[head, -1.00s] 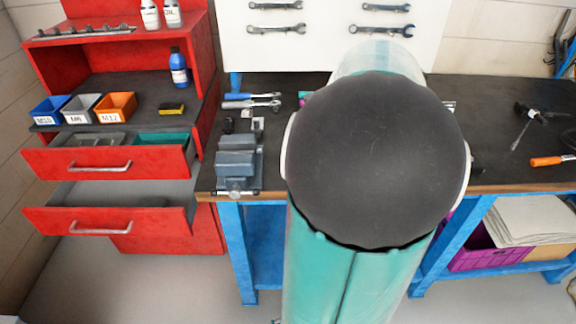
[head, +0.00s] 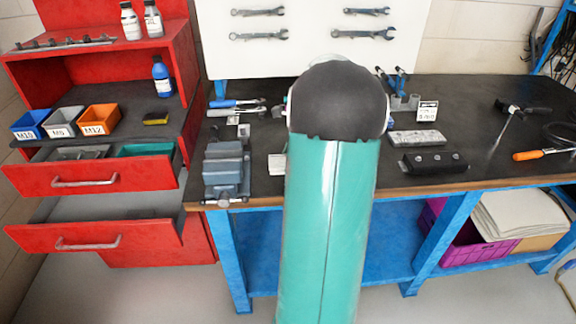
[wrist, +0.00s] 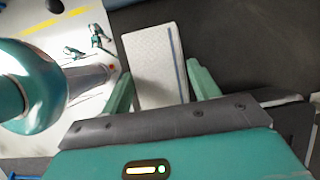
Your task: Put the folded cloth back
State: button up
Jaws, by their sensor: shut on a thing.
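The folded cloth (wrist: 150,52) is a pale grey-white, textured rectangle with a blue stripe along one side, in the wrist view. My gripper (wrist: 159,70) has its two green fingers on either side of the cloth and is shut on it. The cloth's near end is hidden by the gripper body. In the head view my own arm fills the middle, and neither the gripper nor the cloth can be made out there.
Two drawers, upper (head: 95,178) and lower (head: 95,236), stand open in the red cabinet at left. The dark workbench (head: 275,190) carries a vise (head: 226,168), a grey slab (head: 417,138) and a black block (head: 433,163). A purple crate (head: 478,253) sits below.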

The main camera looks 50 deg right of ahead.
jog(key=shift+w+d+f, duration=0.1)
jog(key=shift+w+f, duration=0.2)
jog(key=shift+w+d+f, duration=0.1)
jog(key=shift+w+f, duration=0.05)
jog(key=shift+f, duration=1.5)
jog(key=shift+f, duration=0.1)
jog(key=o, duration=0.9)
jog(key=shift+o, duration=0.2)
